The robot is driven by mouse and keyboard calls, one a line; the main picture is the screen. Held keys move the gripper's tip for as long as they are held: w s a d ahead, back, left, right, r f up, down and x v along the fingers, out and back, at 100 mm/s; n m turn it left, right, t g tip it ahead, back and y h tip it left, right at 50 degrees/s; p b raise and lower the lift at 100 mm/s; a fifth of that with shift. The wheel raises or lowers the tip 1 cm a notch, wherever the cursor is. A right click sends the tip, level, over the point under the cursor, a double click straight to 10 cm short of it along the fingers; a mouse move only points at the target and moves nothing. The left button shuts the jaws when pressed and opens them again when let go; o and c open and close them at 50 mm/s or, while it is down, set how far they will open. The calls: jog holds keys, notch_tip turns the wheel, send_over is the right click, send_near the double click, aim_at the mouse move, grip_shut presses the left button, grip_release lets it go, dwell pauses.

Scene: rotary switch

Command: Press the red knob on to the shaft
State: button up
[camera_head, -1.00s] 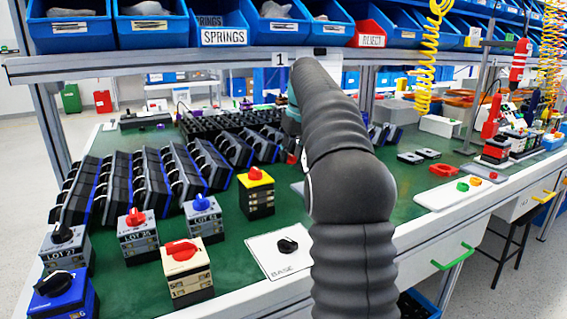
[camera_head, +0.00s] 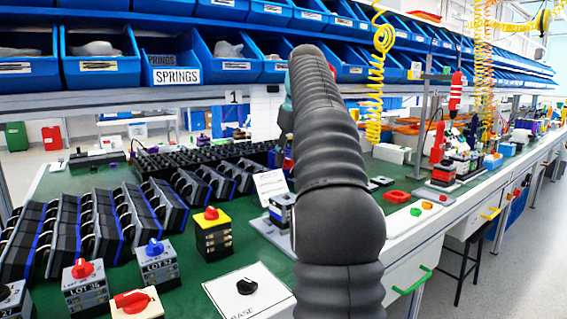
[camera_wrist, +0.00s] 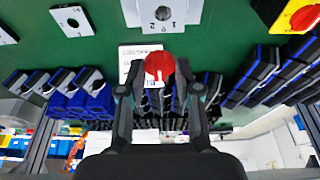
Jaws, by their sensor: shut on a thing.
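The red knob (camera_wrist: 159,67) is held between the two fingers of my gripper (camera_wrist: 158,82), with its round red face toward the wrist camera. A grey switch body with a bare round shaft (camera_wrist: 163,13) is at the top edge of the wrist view, apart from the knob. What looks like this switch body (camera_head: 281,211) stands on a grey plate beside my arm in the head view. My arm hides most of the gripper there, and the held knob cannot be made out clearly.
A printed card (camera_head: 270,187) stands by the switch body. Rows of black units (camera_head: 110,225) lie behind. Blue bins hang above.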

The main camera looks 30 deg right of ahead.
jog(key=shift+s+a, duration=0.25)
jog(key=shift+s, duration=0.15)
jog(key=shift+f, duration=0.4)
jog(key=shift+f, duration=0.1)
jog(key=shift+f+b, duration=1.7)
jog(key=shift+f, duration=0.65)
grip_shut()
jog(key=shift+f, duration=0.25)
jog(key=shift+f, duration=0.25)
